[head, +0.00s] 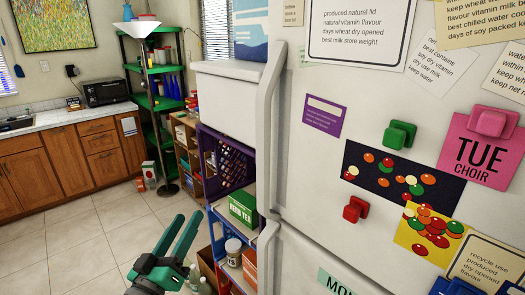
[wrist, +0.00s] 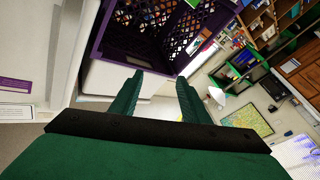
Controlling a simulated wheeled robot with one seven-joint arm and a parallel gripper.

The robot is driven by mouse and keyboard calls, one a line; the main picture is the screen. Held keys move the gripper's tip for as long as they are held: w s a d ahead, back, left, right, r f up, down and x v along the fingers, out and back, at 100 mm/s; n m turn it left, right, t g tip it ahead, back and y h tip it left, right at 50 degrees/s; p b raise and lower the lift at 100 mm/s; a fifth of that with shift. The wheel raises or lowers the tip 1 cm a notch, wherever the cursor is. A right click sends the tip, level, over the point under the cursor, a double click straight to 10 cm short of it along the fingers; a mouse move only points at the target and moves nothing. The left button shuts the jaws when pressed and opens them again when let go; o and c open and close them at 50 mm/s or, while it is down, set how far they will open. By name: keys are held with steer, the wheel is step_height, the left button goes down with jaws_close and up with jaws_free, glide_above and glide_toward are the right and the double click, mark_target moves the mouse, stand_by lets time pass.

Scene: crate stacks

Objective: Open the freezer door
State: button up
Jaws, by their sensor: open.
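The white fridge-freezer fills the right of the head view, with an upper door (head: 315,160) and a lower door (head: 300,262) divided by a seam. Both look shut. A long white upper handle (head: 268,120) runs down the upper door's left edge. A lower handle (head: 267,255) begins just below the seam. My gripper (head: 190,214) is open and empty, left of the handles and apart from them. In the wrist view my gripper (wrist: 160,78) has nothing between its fingers. A pale upright bar at the left there (wrist: 67,65) looks like a door handle.
A shelf beside the fridge holds a purple crate (head: 227,160), which also shows in the wrist view (wrist: 150,35), and a green tea box (head: 243,206). A green shelf rack (head: 150,85) and wooden cabinets (head: 70,160) stand farther back. Tiled floor (head: 90,235) lies clear at left.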

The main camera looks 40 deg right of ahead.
steer(key=s+d+r+m+g+h, duration=0.3)
steer(key=r+m+g, duration=0.25)
steer(key=r, duration=0.55)
steer(key=m+g+y, duration=0.1)
steer(key=m+g, duration=0.5)
steer(key=m, duration=0.1)
glide_toward(259, 146)
steer(key=d, duration=1.1)
steer(key=shift+w, duration=0.2)
steer(key=shift+a+t, duration=0.15)
steer(key=shift+t, duration=0.1)
jaws_close()
